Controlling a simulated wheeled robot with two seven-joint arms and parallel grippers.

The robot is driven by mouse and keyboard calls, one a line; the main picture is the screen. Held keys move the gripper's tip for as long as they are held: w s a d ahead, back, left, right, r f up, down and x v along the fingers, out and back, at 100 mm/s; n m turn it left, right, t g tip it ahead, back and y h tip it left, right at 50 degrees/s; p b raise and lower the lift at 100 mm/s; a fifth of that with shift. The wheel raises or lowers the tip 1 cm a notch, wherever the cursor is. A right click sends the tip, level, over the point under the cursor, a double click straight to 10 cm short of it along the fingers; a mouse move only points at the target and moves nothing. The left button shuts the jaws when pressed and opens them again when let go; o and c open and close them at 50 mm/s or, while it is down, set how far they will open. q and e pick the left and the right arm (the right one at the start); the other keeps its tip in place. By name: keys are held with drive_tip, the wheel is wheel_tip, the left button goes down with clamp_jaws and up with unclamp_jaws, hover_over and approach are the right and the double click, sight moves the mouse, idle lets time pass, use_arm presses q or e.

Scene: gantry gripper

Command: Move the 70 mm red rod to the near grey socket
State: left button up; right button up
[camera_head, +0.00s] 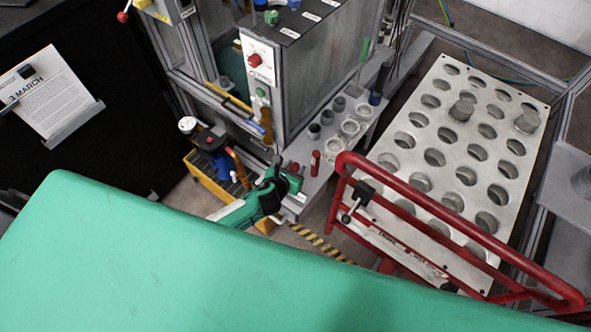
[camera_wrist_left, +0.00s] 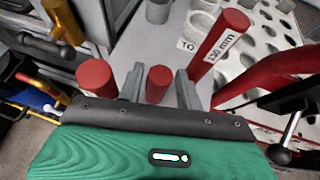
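My left gripper (camera_head: 282,178) is low over the front end of the grey bench. In the left wrist view its two fingers (camera_wrist_left: 160,80) are apart, with a short red rod (camera_wrist_left: 158,84) showing between them. Narrow gaps show on both sides of this rod; its length label is not visible. Another red rod (camera_wrist_left: 96,80) stands outside the left finger. A taller red rod (camera_wrist_left: 228,42), labelled 130 mm, stands on the right; it also shows in the head view (camera_head: 315,163). A grey socket (camera_head: 314,131) is nearest in a row behind the rods. My right gripper is not in view.
Several white ring sockets (camera_head: 350,127) stand beside the grey ones. A red rail (camera_head: 460,222) and a perforated metal plate (camera_head: 456,152) are on the right. A grey cabinet (camera_head: 310,75) with a red button rises behind left. A yellow tool crate (camera_head: 205,170) is left.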

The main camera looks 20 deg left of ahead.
use_arm(q)
drive_tip(key=shift+w+f, duration=0.3)
drive_tip(key=shift+w, duration=0.25)
drive_tip(key=shift+c, duration=0.5)
drive_tip(key=shift+d, duration=0.1)
clamp_jaws()
